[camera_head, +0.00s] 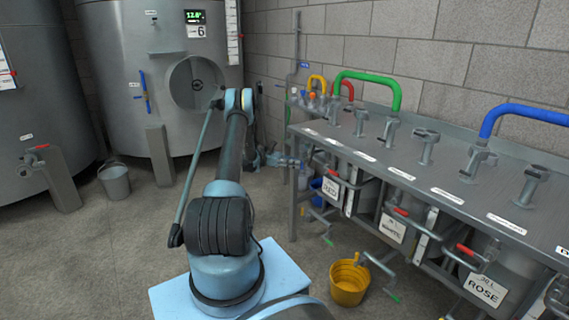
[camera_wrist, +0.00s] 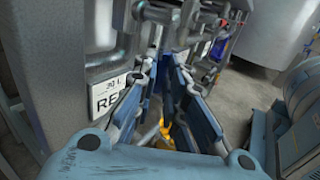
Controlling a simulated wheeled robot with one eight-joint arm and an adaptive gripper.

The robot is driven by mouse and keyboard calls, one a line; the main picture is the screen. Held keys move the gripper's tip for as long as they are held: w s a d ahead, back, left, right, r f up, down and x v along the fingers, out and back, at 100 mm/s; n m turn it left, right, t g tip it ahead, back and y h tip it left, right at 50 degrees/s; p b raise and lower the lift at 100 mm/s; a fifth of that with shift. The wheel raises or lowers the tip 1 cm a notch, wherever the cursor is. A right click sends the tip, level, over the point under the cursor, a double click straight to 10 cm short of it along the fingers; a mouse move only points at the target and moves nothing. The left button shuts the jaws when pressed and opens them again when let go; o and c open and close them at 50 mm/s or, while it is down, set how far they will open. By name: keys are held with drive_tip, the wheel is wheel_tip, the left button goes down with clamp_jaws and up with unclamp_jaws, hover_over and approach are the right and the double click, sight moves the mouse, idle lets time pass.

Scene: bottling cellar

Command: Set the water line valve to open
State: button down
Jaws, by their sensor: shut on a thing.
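A thin upright pipe (camera_head: 296,45) with a small blue lever (camera_head: 303,65) stands against the wall behind the bench.
The steel bench (camera_head: 450,205) carries several valve posts and coloured hoses, with red-handled taps along its front. A RED label (camera_wrist: 107,97) is close to my gripper. A yellow bucket (camera_head: 348,285) and a grey bucket (camera_head: 115,181) stand on the floor. Large tanks (camera_head: 120,60) stand at back left.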

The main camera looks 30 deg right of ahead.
drive_tip(key=shift+s+d, duration=0.2)
drive_tip(key=shift+d, duration=0.05)
drive_tip(key=c, duration=1.6)
unclamp_jaws()
drive_tip(key=shift+a, duration=0.1)
drive_tip(key=shift+w, duration=0.1)
wheel_tip(320, 180, up, 10)
drive_tip(key=shift+a, duration=0.1)
